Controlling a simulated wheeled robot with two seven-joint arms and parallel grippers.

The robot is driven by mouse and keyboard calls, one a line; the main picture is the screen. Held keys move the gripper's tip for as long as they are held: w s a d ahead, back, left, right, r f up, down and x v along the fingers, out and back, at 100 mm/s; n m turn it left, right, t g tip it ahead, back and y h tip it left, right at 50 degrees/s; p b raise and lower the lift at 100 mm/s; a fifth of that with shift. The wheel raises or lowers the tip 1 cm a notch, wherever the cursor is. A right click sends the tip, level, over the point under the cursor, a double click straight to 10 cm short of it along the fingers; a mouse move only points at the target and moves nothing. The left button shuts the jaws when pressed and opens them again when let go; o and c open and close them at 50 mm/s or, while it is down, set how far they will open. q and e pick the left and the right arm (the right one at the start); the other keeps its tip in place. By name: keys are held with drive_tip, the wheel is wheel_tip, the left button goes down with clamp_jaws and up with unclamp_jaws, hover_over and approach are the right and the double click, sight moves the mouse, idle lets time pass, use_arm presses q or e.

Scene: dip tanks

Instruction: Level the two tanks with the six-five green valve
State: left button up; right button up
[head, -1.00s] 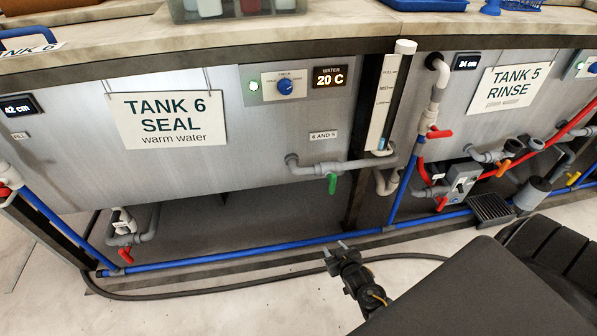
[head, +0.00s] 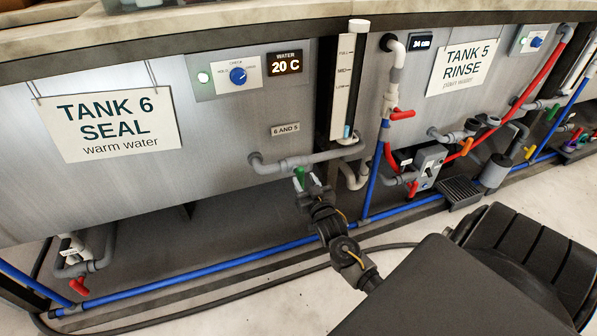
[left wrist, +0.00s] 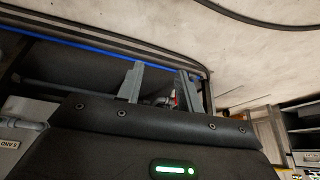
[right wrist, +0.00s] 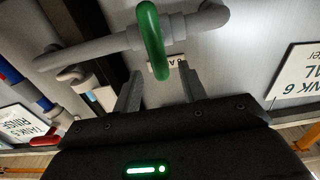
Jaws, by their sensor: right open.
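The green valve handle (head: 299,176) hangs on the grey pipe (head: 300,161) below the "6 AND 5" label (head: 285,130). My right gripper (head: 309,183) is open at the handle. In the right wrist view the handle (right wrist: 152,40) reaches down between the open fingers (right wrist: 160,70); I cannot tell whether they touch it. Tank 6 (head: 215,110) is at left, with its sign (head: 108,118). Tank 5 (head: 415,100) is at right and its display (head: 420,43) reads 34 cm. My left gripper (left wrist: 160,72) shows only in its wrist view, with its fingers apart and nothing between them.
A clear level tube (head: 345,85) stands between the tanks. Red handles (head: 402,114) and a switch box (head: 430,162) are to the right. A blue pipe (head: 215,262) and a dark hose (head: 195,290) run low along the floor. The space under Tank 6 is open.

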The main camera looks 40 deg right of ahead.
sight(302, 175)
drive_tip(key=x, duration=0.5)
drive_tip(key=shift+w+d+b, duration=0.1)
drive_tip(key=shift+w+b, duration=0.15)
drive_tip(key=shift+b, duration=0.15)
drive_tip(key=shift+w+d, duration=0.15)
drive_tip(key=shift+w, duration=0.3)
use_arm(q)
drive_tip(key=w+d+t, duration=0.1)
drive_tip(key=w+r, duration=0.1)
drive_tip(key=w+d+t+h, duration=0.1)
drive_tip(key=w, duration=0.1)
drive_tip(key=shift+d+r+m+t, duration=0.3)
drive_tip(key=shift+r, duration=0.05)
use_arm(e)
clamp_jaws()
